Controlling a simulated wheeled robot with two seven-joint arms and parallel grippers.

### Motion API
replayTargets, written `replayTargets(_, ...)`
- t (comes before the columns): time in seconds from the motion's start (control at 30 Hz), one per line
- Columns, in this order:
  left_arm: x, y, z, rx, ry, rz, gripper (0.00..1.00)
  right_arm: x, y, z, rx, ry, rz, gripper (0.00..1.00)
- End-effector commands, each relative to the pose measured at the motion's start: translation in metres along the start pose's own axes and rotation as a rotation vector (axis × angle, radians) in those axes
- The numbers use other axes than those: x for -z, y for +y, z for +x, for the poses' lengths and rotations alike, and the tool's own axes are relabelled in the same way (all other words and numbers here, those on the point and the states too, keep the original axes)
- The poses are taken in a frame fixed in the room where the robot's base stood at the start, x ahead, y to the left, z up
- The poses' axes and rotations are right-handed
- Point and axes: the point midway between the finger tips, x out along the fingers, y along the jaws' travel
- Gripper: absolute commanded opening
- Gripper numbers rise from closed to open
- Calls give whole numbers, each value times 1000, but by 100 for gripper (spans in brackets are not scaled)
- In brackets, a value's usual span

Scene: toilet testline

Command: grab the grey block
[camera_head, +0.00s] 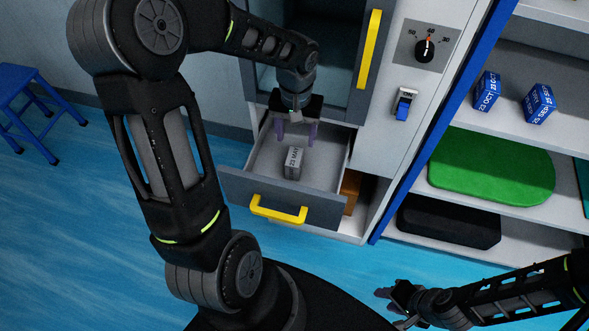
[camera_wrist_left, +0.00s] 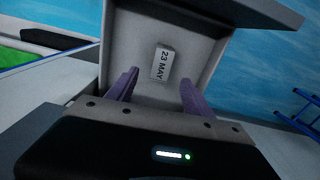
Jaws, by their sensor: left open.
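The grey block (camera_head: 294,162), marked "23 MAY", lies in the open drawer (camera_head: 335,150) of the cabinet. In the left wrist view the block (camera_wrist_left: 163,64) sits on the drawer floor, beyond the fingertips and between their lines. My left gripper (camera_head: 296,140) is open and empty, above the rear of the drawer behind the block. Its two purple fingers also show in the left wrist view (camera_wrist_left: 160,77). My right gripper (camera_head: 388,294) is low at the bottom right, far from the drawer; its fingers are too small and dark to read.
The drawer front has a yellow handle (camera_head: 279,209). An open compartment with a yellow door handle (camera_head: 369,50) is above. Shelves at right hold blue blocks (camera_head: 487,91), a green pad (camera_head: 490,166) and a black pad (camera_head: 448,221). A blue stool (camera_head: 30,100) stands at left.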

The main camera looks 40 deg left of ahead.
Motion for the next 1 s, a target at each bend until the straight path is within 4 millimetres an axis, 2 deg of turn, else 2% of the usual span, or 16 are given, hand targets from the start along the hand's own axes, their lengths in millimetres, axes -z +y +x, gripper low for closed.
replayTargets(0.03,0,0,16,0,0,0,60,1,5,14,2,2,-1,36)
replayTargets(0.13,0,0,25,0,0,0,60,1,8,23,3,4,-2,36)
replayTargets(0.53,0,0,25,0,0,0,60,2,7,21,4,5,-3,36)
replayTargets(0.8,0,0,49,0,-2,0,60,2,7,21,4,5,-3,36)
replayTargets(1.0,0,0,50,0,0,0,60,2,7,21,4,5,-3,36)
